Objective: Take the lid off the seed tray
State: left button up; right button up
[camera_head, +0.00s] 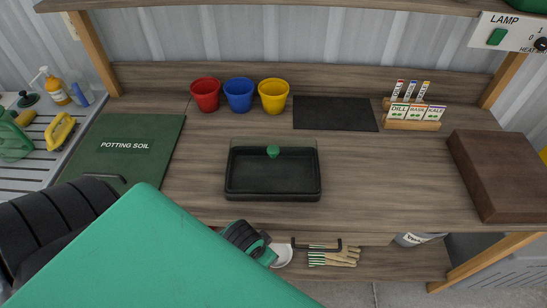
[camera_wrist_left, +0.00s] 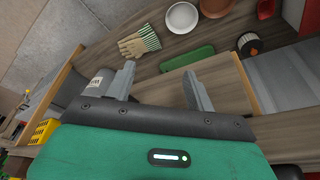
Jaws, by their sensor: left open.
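The seed tray (camera_head: 272,193) is a black rectangular tray near the front middle of the wooden bench in the head view. Its clear lid (camera_head: 245,145) sits on it, with a green knob (camera_head: 273,151) standing up from it. My left gripper (camera_wrist_left: 158,76) is open in the left wrist view, with nothing between its two grey fingers. That view looks down at a lower shelf, and neither tray nor lid shows there. In the head view my green arm fills the lower left, and the left fingers cannot be made out. My right gripper is in neither view.
Red (camera_head: 206,94), blue (camera_head: 239,94) and yellow (camera_head: 274,95) pots stand behind the tray. A dark mat (camera_head: 335,113), seed packet rack (camera_head: 412,124) and brown block (camera_head: 500,170) lie rightward. The potting soil lid (camera_head: 125,150) is left. Below are gloves (camera_wrist_left: 140,42) and a white dish (camera_wrist_left: 183,17).

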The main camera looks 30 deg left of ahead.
pick_arm(q)
jog(key=w+d+r+h, duration=0.1)
jog(key=w+d+r, duration=0.1)
jog(key=w+r, duration=0.6)
jog(key=w+d+r+h, duration=0.15)
jog(key=w+r, duration=0.25)
jog(key=r, duration=0.8)
jog(key=n+g+y, duration=0.2)
jog(key=n+y, duration=0.2)
send_near(273, 148)
notch_tip(273, 148, down, 4)
jog(key=shift+w+r+h+p, duration=0.1)
jog(key=shift+r+h+p, duration=0.15)
jog(key=shift+p, duration=0.35)
jog(key=f, duration=0.1)
jog(key=f+p, duration=0.1)
jog(key=f, duration=0.3)
jog(key=shift+w+a, duration=0.3)
jog(key=shift+a, duration=0.05)
jog(key=shift+f, duration=0.15)
grip_shut()
